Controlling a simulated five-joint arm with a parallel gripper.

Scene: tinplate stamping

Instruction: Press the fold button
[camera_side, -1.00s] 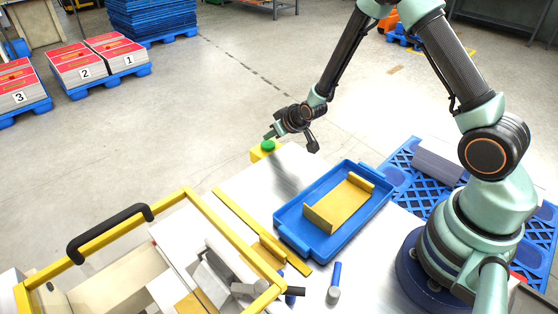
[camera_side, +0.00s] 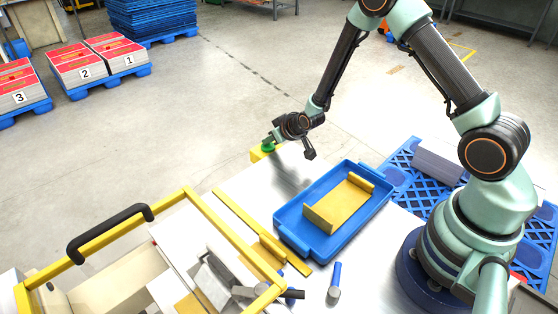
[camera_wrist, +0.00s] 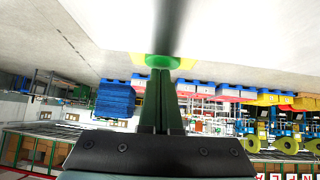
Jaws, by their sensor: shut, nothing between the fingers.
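The fold button (camera_side: 268,149) is a green cap on a small yellow box (camera_side: 256,155) at the far corner of the white table in the side view. My gripper (camera_side: 267,140) is shut and empty, with its fingertips right at the top of the button. In the wrist view the shut green fingers (camera_wrist: 160,74) point at the green button (camera_wrist: 178,63), and their tips overlap its near edge. I cannot tell whether the button is pushed down.
A blue tray (camera_side: 286,213) holds a folded yellow sheet piece (camera_side: 340,205) on the table. A yellow-framed machine with a black handle (camera_side: 108,231) stands at the front left. A blue-handled tool (camera_side: 336,275) lies near the front edge. The table between button and tray is clear.

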